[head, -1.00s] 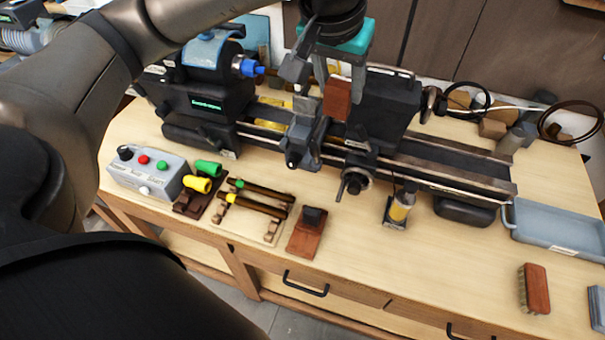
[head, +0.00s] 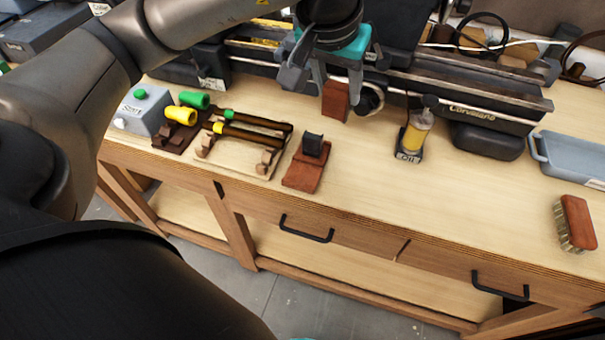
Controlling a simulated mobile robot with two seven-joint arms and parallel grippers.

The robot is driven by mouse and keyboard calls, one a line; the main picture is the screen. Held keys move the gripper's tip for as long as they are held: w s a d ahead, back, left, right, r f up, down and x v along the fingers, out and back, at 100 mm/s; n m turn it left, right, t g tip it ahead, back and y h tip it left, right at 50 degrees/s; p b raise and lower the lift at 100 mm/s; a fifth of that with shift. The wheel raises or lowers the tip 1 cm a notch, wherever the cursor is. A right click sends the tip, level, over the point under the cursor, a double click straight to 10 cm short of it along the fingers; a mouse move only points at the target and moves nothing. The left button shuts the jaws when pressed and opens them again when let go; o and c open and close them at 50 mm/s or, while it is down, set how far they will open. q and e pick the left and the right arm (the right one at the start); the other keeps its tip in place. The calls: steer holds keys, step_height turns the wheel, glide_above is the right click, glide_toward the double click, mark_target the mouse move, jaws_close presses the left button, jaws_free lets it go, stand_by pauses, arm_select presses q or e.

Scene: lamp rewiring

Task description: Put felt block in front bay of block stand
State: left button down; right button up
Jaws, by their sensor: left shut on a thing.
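My left gripper (head: 338,84) is shut on a reddish-brown block, which I take as the felt block (head: 335,102). It holds the block above the bench, behind and to the right of the block stand. The block stand (head: 302,178) is a small reddish-brown wooden holder near the bench's front edge. A dark block (head: 313,145) stands upright in its rear part. The front part of the stand looks empty. My right gripper is not in view.
A rack (head: 240,152) with several handled tools stands left of the stand. An oil bottle (head: 416,132) stands to the right, with a brush (head: 575,224) and a grey tray (head: 572,158) farther right. The lathe (head: 470,95) runs behind. Bench between stand and bottle is clear.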

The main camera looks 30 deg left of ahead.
arm_select(q)
steer(key=s+a+r+n, duration=0.1)
steer(key=s+a+r, duration=0.1)
steer(key=a, duration=0.2)
steer(key=b, duration=0.5)
glide_above(306, 167)
steer(key=s, duration=0.2)
step_height(306, 167, down, 15)
steer(key=shift+d+f+y, duration=0.25)
steer(key=shift+f+y, duration=0.05)
steer(key=shift+f, duration=0.15)
step_height(306, 167, down, 3)
steer(key=shift+f, duration=0.1)
steer(key=shift+f+b, duration=0.2)
steer(key=shift+b, duration=0.1)
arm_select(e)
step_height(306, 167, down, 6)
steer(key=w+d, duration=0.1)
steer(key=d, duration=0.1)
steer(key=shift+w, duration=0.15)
arm_select(q)
steer(key=shift+f, duration=0.15)
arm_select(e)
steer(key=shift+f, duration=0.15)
